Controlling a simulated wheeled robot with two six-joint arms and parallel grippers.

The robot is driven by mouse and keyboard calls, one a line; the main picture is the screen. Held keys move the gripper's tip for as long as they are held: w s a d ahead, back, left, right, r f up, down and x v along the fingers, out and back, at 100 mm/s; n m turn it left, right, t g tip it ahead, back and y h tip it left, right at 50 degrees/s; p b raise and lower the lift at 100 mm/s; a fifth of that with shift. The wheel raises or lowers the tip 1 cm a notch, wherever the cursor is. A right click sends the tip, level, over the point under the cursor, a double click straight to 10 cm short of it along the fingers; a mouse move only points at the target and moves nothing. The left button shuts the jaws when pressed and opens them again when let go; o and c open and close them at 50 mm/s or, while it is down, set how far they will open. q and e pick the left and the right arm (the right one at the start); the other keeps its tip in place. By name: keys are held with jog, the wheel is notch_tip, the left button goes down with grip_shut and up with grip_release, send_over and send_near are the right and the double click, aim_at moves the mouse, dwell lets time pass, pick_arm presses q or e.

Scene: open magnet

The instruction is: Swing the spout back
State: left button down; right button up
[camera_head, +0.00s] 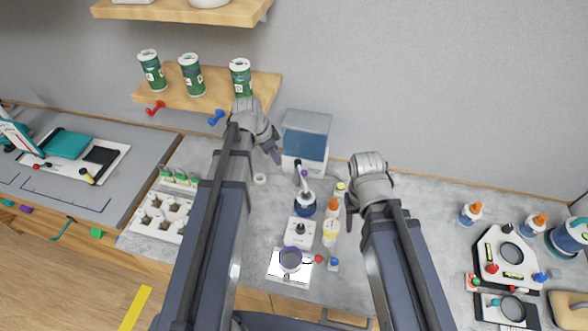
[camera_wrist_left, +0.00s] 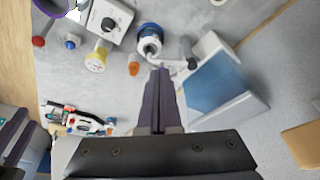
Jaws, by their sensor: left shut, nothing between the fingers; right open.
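A bottle with a blue collar (camera_head: 305,206) stands on the grey bench, with a pale spout (camera_head: 302,184) on top and a purple part on it. In the left wrist view the blue-collared bottle (camera_wrist_left: 150,38) is just beyond my fingertips, and its pale spout (camera_wrist_left: 178,65) points right, towards the blue-fronted box. My left gripper (camera_head: 277,157) is shut and empty, above the bench to the upper left of the bottle; its closed fingers (camera_wrist_left: 162,75) appear close to the spout, but contact cannot be told. My right gripper (camera_head: 349,217) is open and empty, right of the bottle.
A blue-fronted box (camera_head: 305,142) stands behind the bottle. A white stirrer-like unit (camera_head: 299,233), a purple-rimmed beaker (camera_head: 290,260) and a yellow-capped bottle (camera_head: 330,231) stand in front. A white tray (camera_head: 160,216) is at left; a wooden shelf (camera_head: 222,91) hangs above.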

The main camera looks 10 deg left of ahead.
aim_at(302, 173)
pick_arm(q)
jog(key=w+d+f+b, duration=0.4)
jog(key=d+f+b, duration=0.1)
jog(key=f+b, duration=0.5)
jog(key=shift+w+d+f, duration=0.15)
jog(key=shift+w, duration=0.05)
dwell(0.4)
jog(key=shift+d, duration=0.1)
